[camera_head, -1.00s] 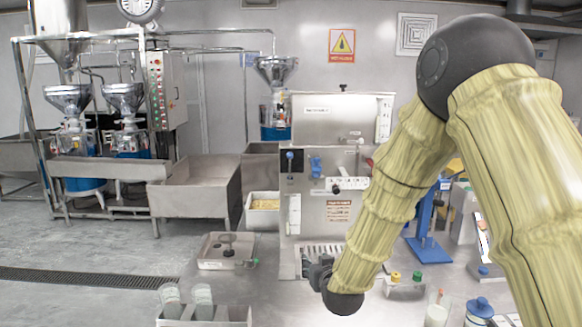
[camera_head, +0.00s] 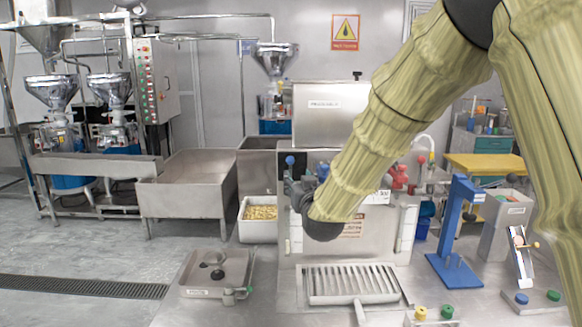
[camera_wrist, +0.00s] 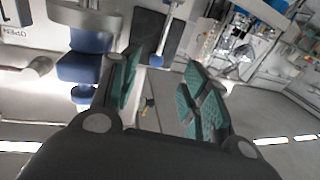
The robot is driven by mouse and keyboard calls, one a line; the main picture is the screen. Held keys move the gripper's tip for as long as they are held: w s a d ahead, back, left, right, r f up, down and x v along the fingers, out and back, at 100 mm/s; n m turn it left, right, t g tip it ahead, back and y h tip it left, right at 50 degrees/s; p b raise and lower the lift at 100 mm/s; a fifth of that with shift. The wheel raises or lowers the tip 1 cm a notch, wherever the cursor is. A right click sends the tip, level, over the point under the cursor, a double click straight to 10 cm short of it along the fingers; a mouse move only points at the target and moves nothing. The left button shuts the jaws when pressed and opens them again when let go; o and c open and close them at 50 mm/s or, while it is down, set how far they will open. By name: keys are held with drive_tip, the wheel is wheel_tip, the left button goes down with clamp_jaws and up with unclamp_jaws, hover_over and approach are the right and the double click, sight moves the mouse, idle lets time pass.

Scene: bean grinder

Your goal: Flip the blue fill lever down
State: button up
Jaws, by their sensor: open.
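The metal machine (camera_head: 335,110) stands in the centre of the head view. On its front is a thin lever with a blue ball knob (camera_head: 290,160), and a blue block-shaped handle (camera_head: 322,171) sits just right of it, partly behind my arm. My gripper (camera_head: 298,186) is at the machine front, close below the knob. In the wrist view my gripper (camera_wrist: 160,78) is open, its green-padded fingers apart. The ball-knob lever (camera_wrist: 156,60) shows between the fingertips; contact is unclear. The blue handle (camera_wrist: 85,68) is left of the left finger. Which one is the fill lever cannot be told.
A slotted metal tray (camera_head: 352,284) lies before the machine. A blue stand (camera_head: 455,235) is on the right, and a shallow metal box (camera_head: 216,272) on the left. A white bin (camera_head: 258,219) of beans is beside the machine. The floor at left is clear.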

sight(291, 168)
drive_tip(key=w+p, duration=0.1)
drive_tip(key=w, duration=0.2)
drive_tip(key=w+a+p, duration=0.1)
drive_tip(key=w, duration=0.3)
drive_tip(key=w+a+p, duration=0.1)
drive_tip(key=w, duration=0.2)
drive_tip(key=shift+w, duration=0.3)
clamp_jaws()
